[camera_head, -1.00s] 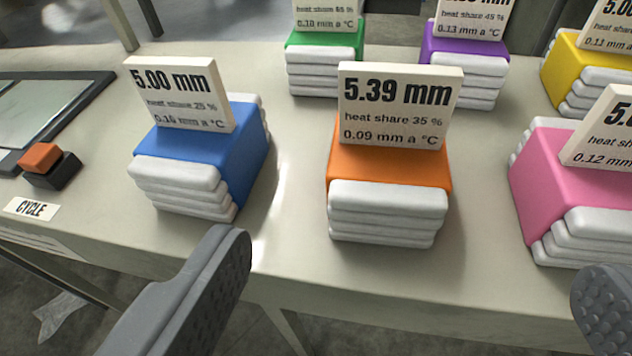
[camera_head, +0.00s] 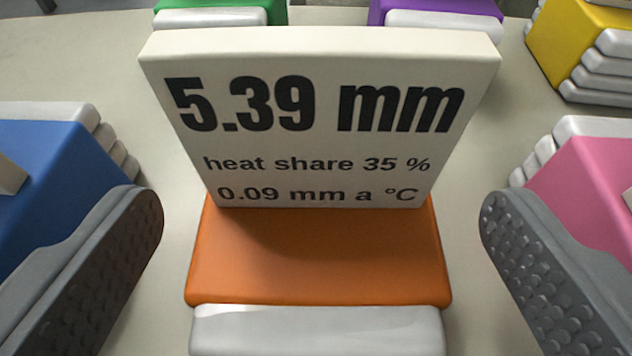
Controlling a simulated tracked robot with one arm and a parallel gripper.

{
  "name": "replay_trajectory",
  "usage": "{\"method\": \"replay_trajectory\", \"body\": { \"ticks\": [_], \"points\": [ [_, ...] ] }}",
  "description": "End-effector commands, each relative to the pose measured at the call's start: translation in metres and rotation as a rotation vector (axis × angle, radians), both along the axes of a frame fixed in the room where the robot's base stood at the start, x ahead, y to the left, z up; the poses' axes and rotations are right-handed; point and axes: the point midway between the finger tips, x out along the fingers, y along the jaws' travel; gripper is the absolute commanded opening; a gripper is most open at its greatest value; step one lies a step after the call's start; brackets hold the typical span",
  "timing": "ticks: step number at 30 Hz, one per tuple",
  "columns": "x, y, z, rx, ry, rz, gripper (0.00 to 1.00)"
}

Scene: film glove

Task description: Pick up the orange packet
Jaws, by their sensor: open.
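The orange packet (camera_head: 318,262) sits on the table in the middle of the view. It is an orange band around stacked white layers (camera_head: 318,330), whose front end shows at the bottom edge. A white card (camera_head: 320,110) reading "5.39 mm, heat share 35 %, 0.09 mm a °C" stands on its top. My gripper (camera_head: 322,215) is open, with one grey padded finger on the left and one on the right of the packet. There is a gap on each side. The packet's lower part is out of view.
The blue packet (camera_head: 60,180) is close at the left, behind the left finger. The pink packet (camera_head: 590,190) is close at the right, by the right finger. Green (camera_head: 222,8), purple (camera_head: 440,8) and yellow (camera_head: 580,45) packets stand farther back. Bare tabletop (camera_head: 110,65) shows between them.

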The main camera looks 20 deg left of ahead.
Motion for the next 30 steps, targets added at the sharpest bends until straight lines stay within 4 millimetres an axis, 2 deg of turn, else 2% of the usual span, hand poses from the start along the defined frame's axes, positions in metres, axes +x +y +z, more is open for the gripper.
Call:
{"method": "replay_trajectory", "body": {
  "ticks": [3,7,15,18,21,30],
  "points": [
    [0.013,0.006,-0.011,0.0,0.001,0.002,0.89],
    [0.026,0.009,-0.015,0.001,-0.001,0.001,0.89],
    [0.028,0.01,-0.015,0.001,0.0,0.0,0.89],
    [0.028,0.009,-0.015,0.001,0.0,0.001,0.61],
    [0.028,0.01,-0.015,0.001,0.0,0.001,0.38],
    [0.028,0.009,-0.015,0.001,0.0,0.001,0.38]
  ]
}}
